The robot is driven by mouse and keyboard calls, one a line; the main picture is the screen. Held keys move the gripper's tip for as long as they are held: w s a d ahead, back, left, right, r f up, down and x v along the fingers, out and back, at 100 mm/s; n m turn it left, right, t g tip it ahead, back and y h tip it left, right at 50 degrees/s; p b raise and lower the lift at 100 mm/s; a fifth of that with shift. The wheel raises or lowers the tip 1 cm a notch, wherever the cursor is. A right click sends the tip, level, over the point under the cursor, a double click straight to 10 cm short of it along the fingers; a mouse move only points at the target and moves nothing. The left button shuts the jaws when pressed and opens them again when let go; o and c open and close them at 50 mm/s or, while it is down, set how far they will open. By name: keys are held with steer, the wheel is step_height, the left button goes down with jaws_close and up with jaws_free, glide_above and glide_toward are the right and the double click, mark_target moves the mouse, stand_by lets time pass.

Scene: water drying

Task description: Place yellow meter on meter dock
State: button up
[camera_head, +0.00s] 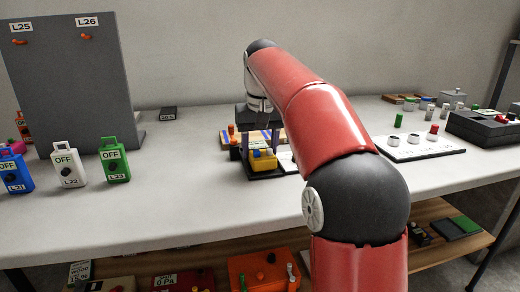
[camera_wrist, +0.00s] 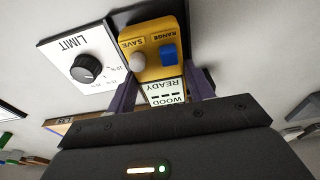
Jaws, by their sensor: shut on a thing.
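The yellow meter (camera_wrist: 152,62) has a grey knob, a blue knob and a pale label reading "READY" and "WOOD". It also shows in the head view (camera_head: 263,160), below my gripper (camera_head: 261,142). In the wrist view the purple fingers of my gripper (camera_wrist: 163,90) are shut on the meter's label end, one on each side. A black base (camera_head: 264,176), which looks like the meter dock, lies under the meter on the table. I cannot tell whether the meter rests on it or hangs just above.
A white "LIMIT" panel (camera_wrist: 80,65) with a black knob is right beside the meter. Blue, white (camera_head: 67,167) and green (camera_head: 114,163) "OFF" tags stand at left by a grey board (camera_head: 70,80). A white plate with cylinders (camera_head: 420,148) is at right. The front middle table is clear.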

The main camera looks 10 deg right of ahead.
mark_target(261, 153)
steer(key=shift+f, duration=0.1)
steer(key=o, duration=1.1)
steer(key=shift+o, duration=0.2)
step_height(261, 153, up, 11)
steer(key=s+p, duration=0.2)
steer(key=p, duration=0.3)
steer(key=s, duration=0.6)
steer(key=s+f+t, duration=0.1)
steer(key=s+f, duration=0.3)
steer(key=s, duration=0.1)
steer(key=s+f+t, duration=0.1)
steer(key=s+f, duration=0.3)
steer(key=s, duration=0.1)
steer(key=s+f+t, duration=0.1)
steer(key=s+f, duration=0.3)
steer(key=s, duration=0.1)
steer(key=shift+a+f, duration=0.1)
steer(key=shift+f, duration=0.1)
steer(key=s+f, duration=0.6)
steer(key=f, duration=0.2)
steer(key=shift+t, duration=0.4)
